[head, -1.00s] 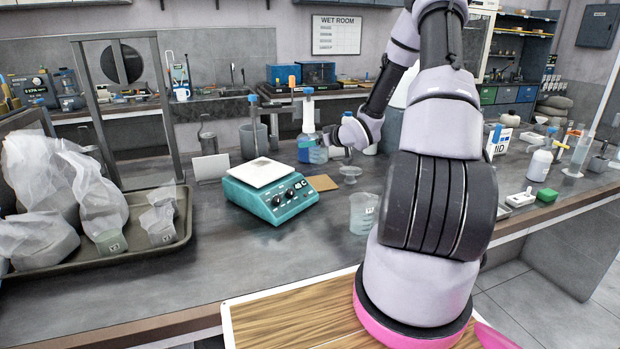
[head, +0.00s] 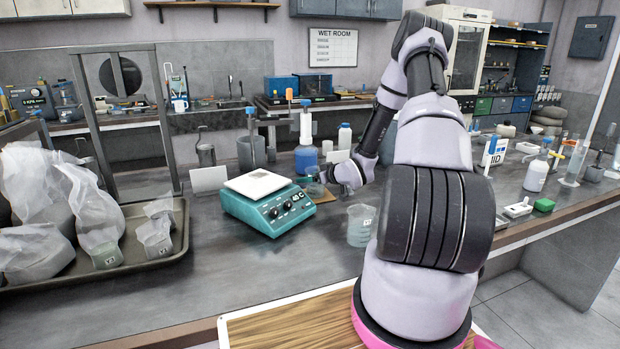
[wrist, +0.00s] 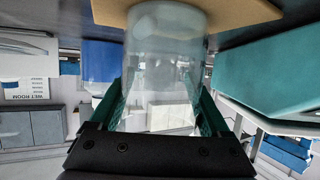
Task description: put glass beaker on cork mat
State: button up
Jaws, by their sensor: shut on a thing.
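My gripper (head: 328,177) is shut on a clear glass beaker (wrist: 166,60), with a finger on each side of it in the wrist view. In the head view the beaker (head: 314,187) shows only in part, just left of the gripper. The cork mat (wrist: 245,12) is a flat tan piece on the bench, right of the teal hotplate. In the head view a strip of the mat (head: 326,197) shows beneath the gripper. The beaker's base is over the mat, at or very close to its surface; I cannot tell whether they touch.
The teal hotplate (head: 268,213) stands close to the left of the mat. A blue-liquid bottle (head: 306,150) stands behind. Another clear beaker (head: 361,226) stands in front, to the right. A tray of bagged samples (head: 150,252) lies at the left.

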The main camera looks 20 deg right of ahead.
jog(key=o, duration=1.6)
jog(key=shift+s+d+r, duration=0.15)
jog(key=shift+s+r, duration=0.05)
jog(key=v, duration=1.1)
jog(key=s+a+r+m+g+h, duration=0.15)
jog(key=s+r+h, duration=0.25)
jog(key=r, duration=0.7)
jog(key=s+a+r+m+g+h, duration=0.1)
jog(key=s+r+m+g+h, duration=0.25)
jog(key=r, duration=0.75)
jog(key=s+a+r+m+y, duration=0.1)
jog(key=s+a+r, duration=0.2)
jog(key=s, duration=0.4)
jog(key=s+a+r+m+y, duration=0.1)
jog(key=s+a+r+y, duration=0.1)
jog(key=s+a, duration=0.3)
jog(key=s+a+r+m+y, duration=0.1)
jog(key=s+a+r, duration=0.3)
jog(key=s, duration=0.5)
jog(key=shift+s+a+r+m+g+y, duration=0.2)
jog(key=shift+a+r+m+g+y, duration=0.1)
jog(key=shift+a+y, duration=0.1)
